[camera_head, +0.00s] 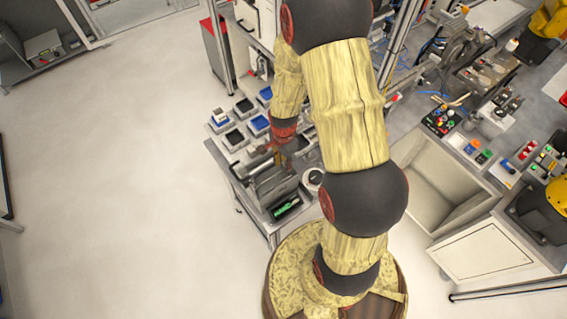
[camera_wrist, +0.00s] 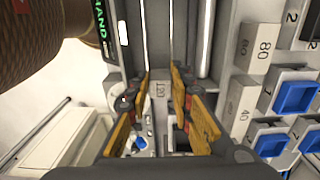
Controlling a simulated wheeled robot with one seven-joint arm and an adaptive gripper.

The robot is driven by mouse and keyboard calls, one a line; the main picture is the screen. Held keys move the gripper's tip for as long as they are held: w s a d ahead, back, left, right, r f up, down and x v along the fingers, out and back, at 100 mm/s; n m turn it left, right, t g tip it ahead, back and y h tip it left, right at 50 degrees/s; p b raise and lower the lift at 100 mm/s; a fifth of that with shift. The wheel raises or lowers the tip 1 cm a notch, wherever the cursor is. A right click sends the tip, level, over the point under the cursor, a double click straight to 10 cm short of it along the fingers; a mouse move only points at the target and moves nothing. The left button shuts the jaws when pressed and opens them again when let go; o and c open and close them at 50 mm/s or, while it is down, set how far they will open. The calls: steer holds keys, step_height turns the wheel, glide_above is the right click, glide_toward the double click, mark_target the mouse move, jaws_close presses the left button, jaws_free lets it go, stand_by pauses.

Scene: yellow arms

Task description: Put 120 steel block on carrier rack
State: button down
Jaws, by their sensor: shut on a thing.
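My gripper (camera_wrist: 162,100) is shut on the 120 steel block (camera_wrist: 160,89), whose "120" label shows between the yellow-orange finger pads in the wrist view. In the head view my gripper (camera_head: 281,158) is low over the work table, partly hidden by my arm. Grey metal pieces (camera_head: 272,186) stand just below it there. In the wrist view, grey blocks marked 80 (camera_wrist: 262,45) and 40 (camera_wrist: 240,103) stand to the right of the fingers. Long grey bars (camera_wrist: 180,30) lie beyond the fingertips; I cannot tell whether they belong to the carrier rack. Whether the held block touches what is under it is unclear.
Several small trays, some with blue contents (camera_head: 258,124), stand on the table behind my gripper. The wrist view shows blue bins (camera_wrist: 295,97) at the right. A black item with a green label (camera_head: 286,207) lies at the table's front. Open floor (camera_head: 110,190) extends to the left.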

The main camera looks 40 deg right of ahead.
steer(key=shift+r+p, duration=1.1)
steer(key=shift+r, duration=0.75)
